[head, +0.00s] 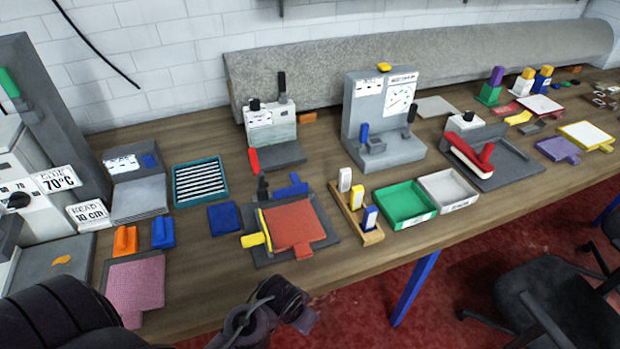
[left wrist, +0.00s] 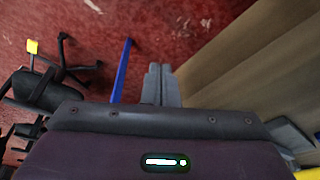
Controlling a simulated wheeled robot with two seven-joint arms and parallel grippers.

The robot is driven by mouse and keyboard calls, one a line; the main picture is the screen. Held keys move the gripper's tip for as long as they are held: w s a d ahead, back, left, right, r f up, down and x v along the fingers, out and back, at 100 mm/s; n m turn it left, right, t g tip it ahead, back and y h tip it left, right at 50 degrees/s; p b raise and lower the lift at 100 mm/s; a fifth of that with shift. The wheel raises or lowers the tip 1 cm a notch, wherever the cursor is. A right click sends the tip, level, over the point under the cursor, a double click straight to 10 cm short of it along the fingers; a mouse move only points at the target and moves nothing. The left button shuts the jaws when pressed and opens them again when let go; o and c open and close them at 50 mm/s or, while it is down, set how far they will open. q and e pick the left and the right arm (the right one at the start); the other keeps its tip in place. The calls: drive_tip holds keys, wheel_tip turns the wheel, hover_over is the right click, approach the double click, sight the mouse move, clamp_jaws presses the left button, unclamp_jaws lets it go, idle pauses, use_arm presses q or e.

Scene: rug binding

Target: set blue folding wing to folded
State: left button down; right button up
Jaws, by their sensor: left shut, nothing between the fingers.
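A folding jig with a dark grey base plate (head: 330,237) lies on the bench in the middle of the head view. An orange-red panel (head: 293,226) lies on it, with a yellow wing (head: 253,240) at its left side. A blue piece with a tab (head: 291,188), which looks like the blue wing, is at the jig's back edge, apart from the orange-red panel's middle. My left gripper (head: 303,317) is in front of the bench edge, nearer than the jig. In the left wrist view its fingers (left wrist: 161,70) are together and empty, over the red floor. My right gripper is not in view.
A wooden holder (head: 352,225) with several upright blocks stands right of the jig, beside a green tray (head: 404,205). A blue pad (head: 224,218) and a striped-insert tray (head: 200,183) lie left. A grey upright press (head: 375,140) stands behind. A black chair (head: 560,300) is at right.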

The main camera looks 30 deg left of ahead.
use_arm(q)
drive_tip(key=w+a+r+n+p, duration=0.15)
drive_tip(key=w+r, duration=0.25)
drive_tip(key=r, duration=0.6)
drive_tip(key=w+a, duration=0.1)
drive_tip(key=w, duration=0.1)
drive_tip(key=w+a+n+y, duration=0.1)
drive_tip(key=w+a, duration=0.1)
drive_tip(key=w, duration=0.1)
drive_tip(key=w+a+n, duration=0.1)
drive_tip(key=w+a, duration=0.1)
drive_tip(key=shift+w+a+r+y+p, duration=0.1)
drive_tip(key=shift+w+a+y+p, duration=0.05)
drive_tip(key=shift+w+y+p, duration=0.2)
drive_tip(key=w+a+n, duration=0.1)
drive_tip(key=w+a+r, duration=0.1)
drive_tip(key=w, duration=0.1)
drive_tip(key=w+a+r+n+y, duration=0.1)
drive_tip(key=w+a, duration=0.1)
drive_tip(key=shift+w+r+n, duration=0.25)
drive_tip(key=shift+n, duration=0.1)
drive_tip(key=w+a+r+n+p, duration=0.1)
drive_tip(key=w+a+r+n, duration=0.4)
drive_tip(key=w+a+r, duration=0.3)
drive_tip(key=shift+w+r+g, duration=0.3)
drive_tip(key=shift+w+r, duration=0.1)
drive_tip(key=shift+w, duration=0.35)
drive_tip(key=shift+f, duration=0.1)
